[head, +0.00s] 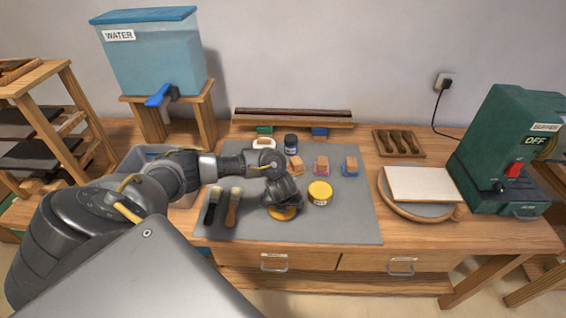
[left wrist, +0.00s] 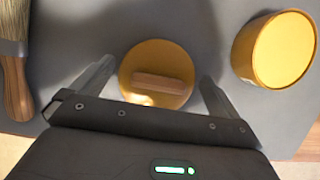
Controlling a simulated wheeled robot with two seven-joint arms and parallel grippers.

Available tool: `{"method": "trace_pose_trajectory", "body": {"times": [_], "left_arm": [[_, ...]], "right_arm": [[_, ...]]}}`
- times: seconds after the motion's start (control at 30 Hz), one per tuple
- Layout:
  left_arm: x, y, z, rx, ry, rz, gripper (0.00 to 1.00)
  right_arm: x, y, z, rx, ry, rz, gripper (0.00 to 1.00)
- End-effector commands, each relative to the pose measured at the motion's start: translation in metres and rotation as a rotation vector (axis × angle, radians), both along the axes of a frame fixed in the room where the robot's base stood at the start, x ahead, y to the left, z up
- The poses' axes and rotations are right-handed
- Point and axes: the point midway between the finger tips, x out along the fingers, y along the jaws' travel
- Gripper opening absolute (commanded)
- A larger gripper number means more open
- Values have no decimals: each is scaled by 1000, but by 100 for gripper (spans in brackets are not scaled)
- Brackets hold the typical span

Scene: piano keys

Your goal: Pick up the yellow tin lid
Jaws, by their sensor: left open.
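The yellow tin lid (left wrist: 158,62) is a round disc with a wooden bar handle across its top. It lies flat on the grey mat (head: 345,225), and in the head view the lid (head: 283,214) is partly hidden by my gripper. My left gripper (left wrist: 155,80) is open over the lid, with one finger on each side of it and the handle between. In the head view the left gripper (head: 282,204) points down at the lid. I cannot tell whether the fingers touch it. A yellow tin (head: 320,194) stands just right of the lid. My right gripper is not in view.
Two brushes (head: 232,208) lie left of the gripper. A dark jar (head: 291,144) and several small blocks (head: 321,165) sit behind. A round board with a pale slab (head: 424,184) and a green buffer machine (head: 505,150) stand right. The mat's front right is clear.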

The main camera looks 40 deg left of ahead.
Motion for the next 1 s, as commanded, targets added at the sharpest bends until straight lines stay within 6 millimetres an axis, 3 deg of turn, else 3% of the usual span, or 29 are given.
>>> {"method": "trace_pose_trajectory", "body": {"times": [0.1,0.33,0.73,1.0], "left_arm": [[0,0,0,0,0,0,97],[0,0,1,0,0,0,68],[0,0,5,0,0,-1,68],[-5,-2,42,-1,-1,-6,68]], "right_arm": [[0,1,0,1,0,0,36],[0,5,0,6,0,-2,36],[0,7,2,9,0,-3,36],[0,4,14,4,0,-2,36]]}}
